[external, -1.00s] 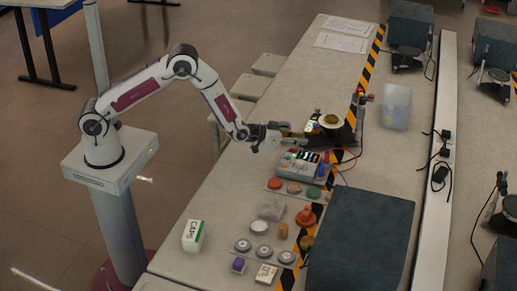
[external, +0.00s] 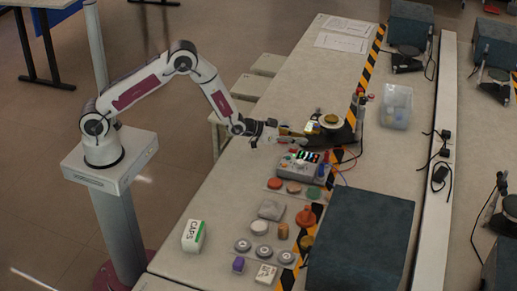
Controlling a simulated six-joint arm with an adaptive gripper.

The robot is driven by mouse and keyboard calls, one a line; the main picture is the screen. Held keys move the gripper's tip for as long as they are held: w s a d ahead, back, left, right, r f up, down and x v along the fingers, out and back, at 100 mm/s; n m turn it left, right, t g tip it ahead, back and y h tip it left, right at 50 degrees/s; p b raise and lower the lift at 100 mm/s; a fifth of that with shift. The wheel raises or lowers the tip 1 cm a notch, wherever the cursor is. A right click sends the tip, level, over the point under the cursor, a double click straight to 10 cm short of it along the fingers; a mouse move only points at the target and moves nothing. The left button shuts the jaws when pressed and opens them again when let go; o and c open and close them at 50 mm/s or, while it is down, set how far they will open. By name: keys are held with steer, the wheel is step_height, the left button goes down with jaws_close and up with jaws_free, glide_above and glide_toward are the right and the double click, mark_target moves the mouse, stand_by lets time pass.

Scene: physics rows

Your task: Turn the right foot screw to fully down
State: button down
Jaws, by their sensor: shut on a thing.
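My gripper (external: 291,134) reaches in level from the left and is at the instrument's near left edge. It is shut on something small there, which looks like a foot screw. The fingers hide the screw, so I cannot tell which one it is or how far down it sits.
A grey box with coloured terminals (external: 299,165) and wires sits just below my gripper. A clear bin (external: 396,106) stands to the right. Coloured discs (external: 293,188), weights and a big dark block (external: 358,245) fill the nearer table. The table's left strip is mostly clear.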

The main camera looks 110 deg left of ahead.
steer(key=shift+a+r+m+t+h, duration=0.15)
steer(key=shift+m+t+h, duration=0.25)
steer(key=shift+m+h, duration=0.35)
steer(key=shift+a+r+m+t+h, duration=0.1)
steer(key=shift+m+t+h, duration=0.3)
steer(key=shift+m+h, duration=0.3)
steer(key=c, duration=1.9)
jaws_free()
steer(key=shift+f, duration=0.15)
steer(key=shift+d+f+n+g+y, duration=0.1)
steer(key=shift+d+n+g+y, duration=0.1)
steer(key=shift+n+g+y, duration=0.75)
steer(key=shift+d+n+g+y, duration=0.2)
steer(key=shift+n+g+y, duration=0.25)
steer(key=shift+n+y, duration=0.9)
